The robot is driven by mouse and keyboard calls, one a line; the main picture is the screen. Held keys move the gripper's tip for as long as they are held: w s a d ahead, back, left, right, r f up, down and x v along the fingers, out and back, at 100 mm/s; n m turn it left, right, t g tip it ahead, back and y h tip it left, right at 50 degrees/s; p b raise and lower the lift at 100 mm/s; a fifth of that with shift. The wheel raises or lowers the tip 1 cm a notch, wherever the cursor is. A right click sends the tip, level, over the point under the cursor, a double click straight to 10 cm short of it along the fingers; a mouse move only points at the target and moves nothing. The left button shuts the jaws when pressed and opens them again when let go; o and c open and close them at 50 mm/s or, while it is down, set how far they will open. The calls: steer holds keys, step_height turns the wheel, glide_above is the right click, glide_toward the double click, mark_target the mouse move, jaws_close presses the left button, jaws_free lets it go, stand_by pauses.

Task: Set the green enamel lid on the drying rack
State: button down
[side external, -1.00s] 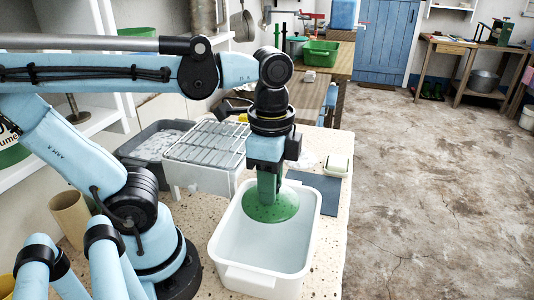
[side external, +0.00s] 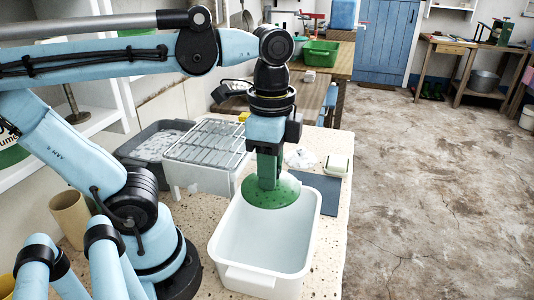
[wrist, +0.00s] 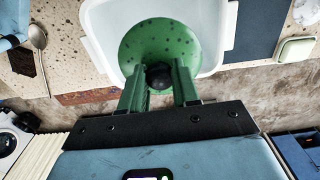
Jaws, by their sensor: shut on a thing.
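The green enamel lid (side external: 271,191) is round with dark speckles. My gripper (side external: 267,178) is shut on it and holds it over the far part of the white tub (side external: 222,243). In the wrist view the lid (wrist: 160,45) shows with its dark knob (wrist: 159,76) between my green fingers (wrist: 159,88). The drying rack (side external: 209,141) is a wire grid on a white box-like stand, left of and behind the lid. It is empty in the side view.
A grey basin (side external: 150,143) stands left of the rack. A dark blue mat (side external: 322,190) and a small pale soap dish (side external: 337,166) lie right of the tub. A spoon (wrist: 38,40) lies on the speckled counter in the wrist view.

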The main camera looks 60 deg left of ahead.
steer(key=w+a+r+n, duration=0.15)
steer(key=a+r, duration=0.25)
steer(key=a, duration=0.4)
steer(key=w+a+r+n, duration=0.1)
steer(key=a+r+n, duration=0.25)
steer(key=a, duration=0.45)
glide_above(216, 139)
steer(key=shift+m, duration=0.3)
step_height(216, 139, down, 6)
steer(key=shift+f, duration=2.25)
steer(key=shift+f, duration=0.1)
steer(key=c, duration=0.8)
jaws_free()
